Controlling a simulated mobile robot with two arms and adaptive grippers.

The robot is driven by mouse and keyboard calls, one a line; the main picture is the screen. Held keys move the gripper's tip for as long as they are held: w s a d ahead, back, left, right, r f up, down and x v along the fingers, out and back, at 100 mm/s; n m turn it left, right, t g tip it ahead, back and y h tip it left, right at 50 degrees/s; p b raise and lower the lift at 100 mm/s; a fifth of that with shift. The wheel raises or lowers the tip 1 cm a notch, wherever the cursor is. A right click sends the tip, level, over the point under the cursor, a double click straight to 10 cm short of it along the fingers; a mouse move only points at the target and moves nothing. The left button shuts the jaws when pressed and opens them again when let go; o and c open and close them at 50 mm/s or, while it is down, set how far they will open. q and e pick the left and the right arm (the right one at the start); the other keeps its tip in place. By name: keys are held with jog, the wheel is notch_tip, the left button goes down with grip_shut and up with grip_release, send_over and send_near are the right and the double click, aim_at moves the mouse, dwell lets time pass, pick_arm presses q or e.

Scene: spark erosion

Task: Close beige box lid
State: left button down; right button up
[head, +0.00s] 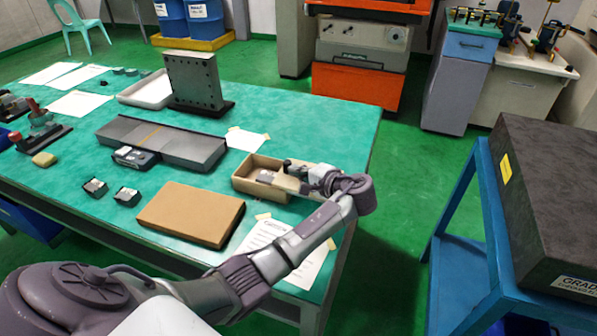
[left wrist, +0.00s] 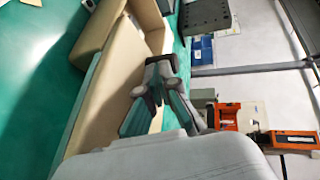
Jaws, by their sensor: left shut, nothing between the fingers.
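The small beige box (head: 240,181) stands open on the green table near its right edge, with a pale item inside. A flat tan box-like block (head: 190,213) lies to its front left; I cannot tell whether it is a separate closed box. My left gripper (head: 291,168) is shut and empty at the right side of the open box, hiding part of its right end. In the left wrist view the fingers (left wrist: 160,72) are close beside a large beige panel (left wrist: 105,88). I cannot tell whether they touch it, or whether the panel is lid or wall. My right gripper is out of view.
A long grey case (head: 165,142) and a dark upright plate (head: 195,82) stand behind the box. Paper sheets (head: 265,245) lie at the front right. A blue cart (head: 463,235) with a dark block (head: 550,200) stands right, across a floor gap.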

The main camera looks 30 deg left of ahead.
pick_arm(q)
jog(key=s+a+p, duration=0.1)
jog(key=a, duration=0.3)
jog(key=s+a+p, duration=0.1)
jog(key=a, duration=0.3)
jog(key=s+a+p, duration=0.1)
jog(key=a, duration=0.2)
jog(key=shift+a+r, duration=0.1)
jog(key=shift+a, duration=0.7)
jog(key=shift+s+a, duration=0.1)
